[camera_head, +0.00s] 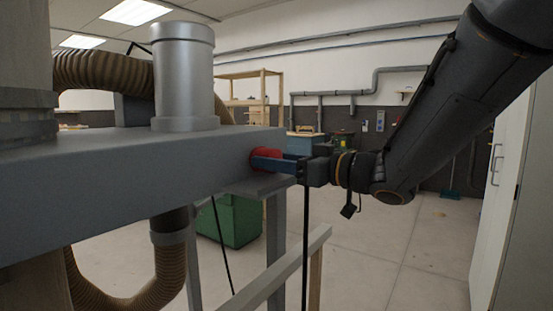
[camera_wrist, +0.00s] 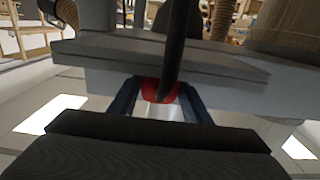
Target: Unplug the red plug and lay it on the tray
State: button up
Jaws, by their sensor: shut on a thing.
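The red plug (camera_head: 265,154) sits at the end of the grey beam in the head view, against its face. My gripper (camera_head: 272,162) reaches in from the right, and its blue fingers are closed around the plug. In the wrist view the red plug (camera_wrist: 158,90) shows between the two fingers of my gripper (camera_wrist: 160,97). A dark cable passes over the plug in that view. I cannot tell whether the plug is still seated in its socket. I cannot make out the tray for certain in either view.
A grey beam (camera_head: 120,180) carrying a metal cylinder (camera_head: 184,80) fills the left, with ribbed hoses (camera_head: 150,285) around it. A wooden rail (camera_head: 275,277) stands below my gripper. A green box (camera_head: 232,220) is behind. White cabinets (camera_head: 503,190) stand at the right. Open floor lies between.

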jog(key=o, duration=1.5)
jog(key=shift+c, duration=0.2)
jog(key=v, duration=0.7)
jog(key=shift+s+d, duration=0.25)
jog(key=shift+d, duration=0.1)
